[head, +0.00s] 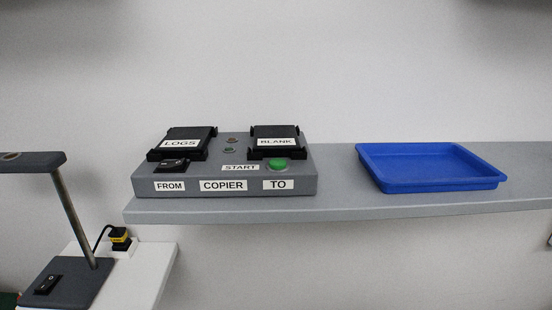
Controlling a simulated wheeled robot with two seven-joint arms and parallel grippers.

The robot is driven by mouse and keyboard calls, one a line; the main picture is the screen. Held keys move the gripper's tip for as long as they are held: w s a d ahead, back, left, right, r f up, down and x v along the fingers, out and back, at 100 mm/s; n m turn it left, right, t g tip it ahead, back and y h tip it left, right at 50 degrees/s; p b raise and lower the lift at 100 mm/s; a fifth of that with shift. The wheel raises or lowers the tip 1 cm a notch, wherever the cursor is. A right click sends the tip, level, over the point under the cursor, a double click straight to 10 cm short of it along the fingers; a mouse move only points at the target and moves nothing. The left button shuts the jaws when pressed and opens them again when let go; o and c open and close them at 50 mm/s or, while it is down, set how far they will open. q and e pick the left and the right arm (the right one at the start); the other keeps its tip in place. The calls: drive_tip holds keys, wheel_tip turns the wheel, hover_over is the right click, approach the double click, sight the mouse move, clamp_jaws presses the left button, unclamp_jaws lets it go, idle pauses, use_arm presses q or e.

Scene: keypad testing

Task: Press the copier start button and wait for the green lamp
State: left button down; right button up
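The copier (237,185) is a grey box on a shelf, labelled FROM, COPIER and TO on its front. The green start button (278,165) is at its front right, beside the START label (241,168). A black module marked LOGS (190,134) sits in the left slot and one marked BLANK (274,132) in the right slot. Two small lamps lie between them, a brownish one (232,140) and a dark greyish one (229,150). Neither looks lit green. Neither of my grippers is in view.
A black rocker switch (173,165) is at the copier's front left. An empty blue tray (430,185) lies to the right on the grey shelf (340,206). At lower left, a grey stand with a post (76,217) and a yellow-black plug (120,238) are on a white surface.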

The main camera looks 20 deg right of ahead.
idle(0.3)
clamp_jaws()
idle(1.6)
